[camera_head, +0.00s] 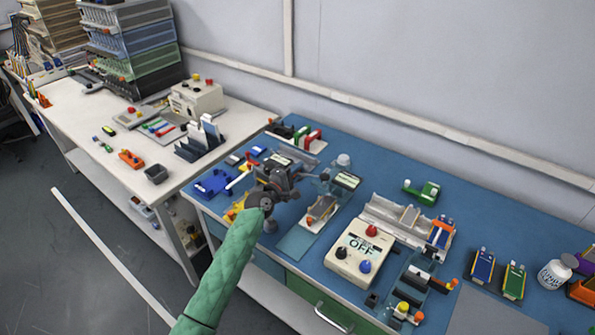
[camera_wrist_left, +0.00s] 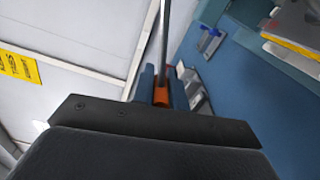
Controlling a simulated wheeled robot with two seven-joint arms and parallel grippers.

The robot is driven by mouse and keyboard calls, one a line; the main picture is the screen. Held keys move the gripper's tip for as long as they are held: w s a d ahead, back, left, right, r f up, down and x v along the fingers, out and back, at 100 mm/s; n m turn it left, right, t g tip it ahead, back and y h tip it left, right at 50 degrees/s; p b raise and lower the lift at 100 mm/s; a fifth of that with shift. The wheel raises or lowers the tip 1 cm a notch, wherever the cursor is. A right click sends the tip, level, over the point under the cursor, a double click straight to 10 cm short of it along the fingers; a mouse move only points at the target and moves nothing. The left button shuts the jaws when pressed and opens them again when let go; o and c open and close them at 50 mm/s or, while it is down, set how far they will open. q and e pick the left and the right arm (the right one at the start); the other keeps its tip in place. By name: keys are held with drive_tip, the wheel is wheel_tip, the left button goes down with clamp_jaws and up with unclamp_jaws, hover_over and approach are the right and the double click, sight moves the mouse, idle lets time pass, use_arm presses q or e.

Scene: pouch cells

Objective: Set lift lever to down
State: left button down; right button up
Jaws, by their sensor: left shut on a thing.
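My left gripper (camera_head: 292,174) is over the left part of the blue bench, at the end of the green-sleeved arm. In the left wrist view its fingers (camera_wrist_left: 161,94) are shut on a small orange piece (camera_wrist_left: 161,97). A thin grey rod (camera_wrist_left: 165,45) runs up the picture from between the fingers. The orange piece may be the grip of the lift lever, but I cannot tell for sure. In the head view the gripper hides what it holds, so the lever's position cannot be read. My right gripper is not in view.
A cream control box (camera_head: 360,249) with an OFF display and coloured knobs stands right of the gripper. A grey trough fixture (camera_head: 392,222) is behind it. A clear bottle (camera_head: 343,161) and small fixtures crowd the gripper. A white bottle (camera_head: 553,274) stands far right.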

use_arm(q)
drive_tip(key=c, duration=1.4)
unclamp_jaws()
drive_tip(key=shift+f, duration=0.1)
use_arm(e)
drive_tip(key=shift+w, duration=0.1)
